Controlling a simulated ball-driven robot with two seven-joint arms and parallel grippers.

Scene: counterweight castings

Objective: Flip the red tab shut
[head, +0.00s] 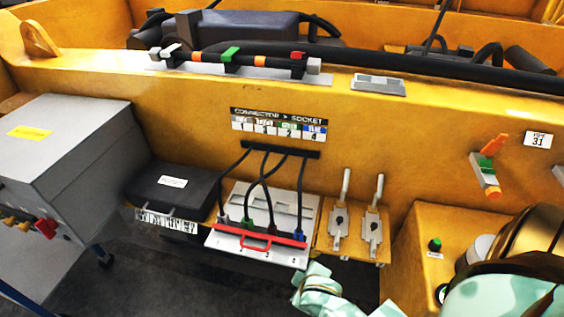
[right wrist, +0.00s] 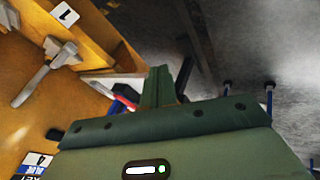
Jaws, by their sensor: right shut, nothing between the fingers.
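A red tab (head: 298,55) sits at the right end of the black cable run on top of the yellow wall, beside a green tab (head: 230,53) and a white tab (head: 171,49). Whether the red tab is open or shut is too small to tell. A red bar with a handle (head: 260,240) lies across the plugs on the pale socket panel. My right gripper (head: 312,274) is just right of and below that panel, shut and empty. Its fingers (right wrist: 158,88) hide part of a red piece (right wrist: 126,96) in the right wrist view. My left gripper is not in view.
Two metal levers (head: 341,222) (head: 373,225) stand right of the panel. A black case (head: 170,190) and a grey cabinet (head: 65,140) are at left. Black cables hang over the panel. An orange and green clip (head: 486,163) is on the wall at right.

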